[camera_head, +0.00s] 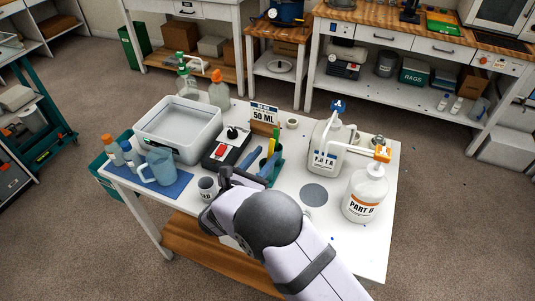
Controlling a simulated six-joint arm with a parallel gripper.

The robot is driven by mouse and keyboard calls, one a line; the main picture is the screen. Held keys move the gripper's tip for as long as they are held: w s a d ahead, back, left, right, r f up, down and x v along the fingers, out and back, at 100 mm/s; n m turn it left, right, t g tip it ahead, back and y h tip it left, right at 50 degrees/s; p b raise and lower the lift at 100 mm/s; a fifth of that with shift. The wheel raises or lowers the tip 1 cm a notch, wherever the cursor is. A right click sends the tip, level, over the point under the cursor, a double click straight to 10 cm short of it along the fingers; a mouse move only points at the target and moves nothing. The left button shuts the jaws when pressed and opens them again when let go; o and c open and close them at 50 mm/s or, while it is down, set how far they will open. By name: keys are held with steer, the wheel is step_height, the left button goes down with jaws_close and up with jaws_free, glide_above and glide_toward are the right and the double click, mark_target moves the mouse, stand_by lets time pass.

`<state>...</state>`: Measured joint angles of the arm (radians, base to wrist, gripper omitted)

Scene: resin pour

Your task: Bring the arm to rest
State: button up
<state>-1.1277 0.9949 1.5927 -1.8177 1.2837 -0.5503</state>
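My arm reaches in from the bottom right over the white table (376,235). My gripper (236,178) is dark and sits low over the table's front half. A small grey labelled cup (207,189) stands just left of it. A teal holder (275,174) with blue and yellow tools is just beyond and to the right. The wrist hides much of the gripper, so I cannot tell whether its fingers are apart or hold anything. I cannot tell whether it touches the cup or the tools.
A white Part A jug (327,145) and Part B pump bottle (363,196) stand right, near a grey disc (313,194). A white tub (178,132), blue pitcher (160,167), black-and-red device (226,150) and "50 ML" sign (264,115) stand left and behind.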

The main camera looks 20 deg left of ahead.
steer(key=shift+s+a+r+b, duration=0.15)
steer(key=shift+s+b, duration=0.1)
steer(key=shift+s, duration=0.95)
steer(key=shift+s+a+r+b, duration=0.15)
steer(key=shift+s+b, duration=0.1)
steer(key=shift+s, duration=0.9)
steer(key=shift+d, duration=0.1)
steer(key=d+r+m+g+h+p, duration=0.3)
steer(key=d+r+m+g, duration=0.1)
steer(key=d+m, duration=0.45)
steer(key=d+r+m+g+h+p, duration=0.2)
steer(key=d+r+m+g+p, duration=0.15)
steer(key=d+m, duration=0.5)
steer(key=s+d+f+m+g+b, duration=0.15)
steer(key=s+d+m+g, duration=0.25)
steer(key=d, duration=0.4)
steer(key=s+d+f+m+g, duration=0.3)
steer(key=d+m, duration=0.2)
steer(key=d, duration=0.4)
steer(key=s+d+f+m+g+y, duration=0.2)
steer(key=s+d+m+y, duration=0.3)
steer(key=s+m, duration=0.4)
steer(key=shift+s+d+f+y, duration=0.25)
steer(key=shift+s+d+y, duration=0.1)
steer(key=shift+s+y, duration=0.45)
steer(key=shift+s, duration=0.1)
